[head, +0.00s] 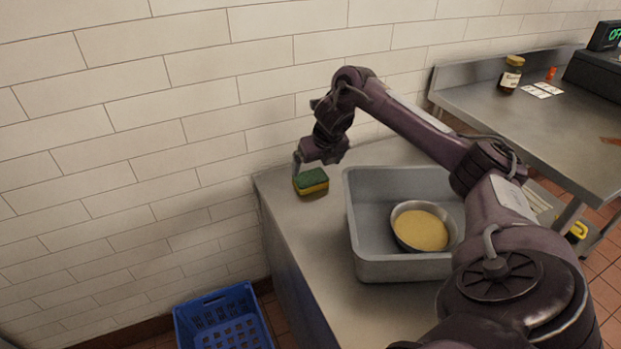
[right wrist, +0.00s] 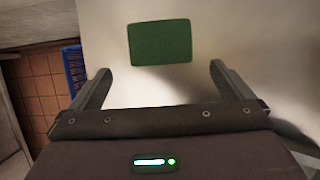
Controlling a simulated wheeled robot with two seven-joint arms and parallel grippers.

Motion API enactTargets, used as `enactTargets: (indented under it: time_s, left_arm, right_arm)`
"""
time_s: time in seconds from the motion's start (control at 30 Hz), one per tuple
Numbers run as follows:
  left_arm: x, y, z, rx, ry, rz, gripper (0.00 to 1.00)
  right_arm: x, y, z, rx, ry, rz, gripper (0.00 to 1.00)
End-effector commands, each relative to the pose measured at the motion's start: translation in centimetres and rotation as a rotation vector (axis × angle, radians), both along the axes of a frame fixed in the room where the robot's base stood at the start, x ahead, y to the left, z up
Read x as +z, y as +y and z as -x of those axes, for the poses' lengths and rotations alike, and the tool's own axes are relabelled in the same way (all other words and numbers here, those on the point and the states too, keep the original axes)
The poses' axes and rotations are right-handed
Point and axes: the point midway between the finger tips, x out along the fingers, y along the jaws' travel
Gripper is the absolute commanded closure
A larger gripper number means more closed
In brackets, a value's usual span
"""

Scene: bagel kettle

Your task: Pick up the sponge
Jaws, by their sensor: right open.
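The sponge (head: 311,182), green on top and yellow below, lies on the steel counter (head: 290,222) near its back left corner. My right gripper (head: 298,165) is above and beside the sponge in the head view, with its fingers partly hidden. In the right wrist view the fingers of my right gripper (right wrist: 160,82) are spread wide and nothing is between them. The sponge's green face (right wrist: 160,42) shows just beyond the fingertips, roughly centred between them. My left gripper is not in view.
A grey tub (head: 362,240) holding a round bowl (head: 398,236) of yellow contents stands right of the sponge. A tiled wall (head: 170,110) is behind. A blue crate (head: 222,316) sits on the floor; it also shows in the right wrist view (right wrist: 73,68). The counter's left strip is clear.

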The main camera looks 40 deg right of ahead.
Motion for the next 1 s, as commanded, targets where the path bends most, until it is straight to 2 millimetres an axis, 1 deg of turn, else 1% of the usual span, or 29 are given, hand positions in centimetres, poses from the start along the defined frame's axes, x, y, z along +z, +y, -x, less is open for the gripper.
enactTargets:
  time_s: [0.03,0.17,0.37,0.5,0.63,0.73,0.97,1.0]
  left_arm:
    - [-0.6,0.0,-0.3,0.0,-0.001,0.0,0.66]
    - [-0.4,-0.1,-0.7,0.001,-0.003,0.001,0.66]
    - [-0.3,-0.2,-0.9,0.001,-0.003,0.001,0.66]
    - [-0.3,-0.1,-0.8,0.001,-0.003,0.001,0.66]
    - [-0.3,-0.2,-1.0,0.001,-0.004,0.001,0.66]
    - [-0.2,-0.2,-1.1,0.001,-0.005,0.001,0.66]
    - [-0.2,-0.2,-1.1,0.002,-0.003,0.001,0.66]
    - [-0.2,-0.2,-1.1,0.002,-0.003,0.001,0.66]
  right_arm:
    - [-0.9,0.0,0.0,0.0,0.0,0.0,0.0]
    - [-1.8,-0.1,-0.4,-0.001,0.002,-0.001,0.0]
    - [-3.8,-0.4,-1.3,-0.002,0.003,-0.002,0.0]
    - [-5.6,-0.6,-2.4,-0.003,0.002,-0.003,0.0]
    - [-7.2,-0.8,-3.0,-0.002,0.002,-0.001,0.0]
    - [-7.7,-0.9,-3.3,-0.001,0.0,0.001,0.0]
    - [-7.8,-1.0,-3.3,0.0,0.0,0.001,0.0]
    - [-7.8,-1.0,-3.3,0.0,0.0,0.001,0.05]
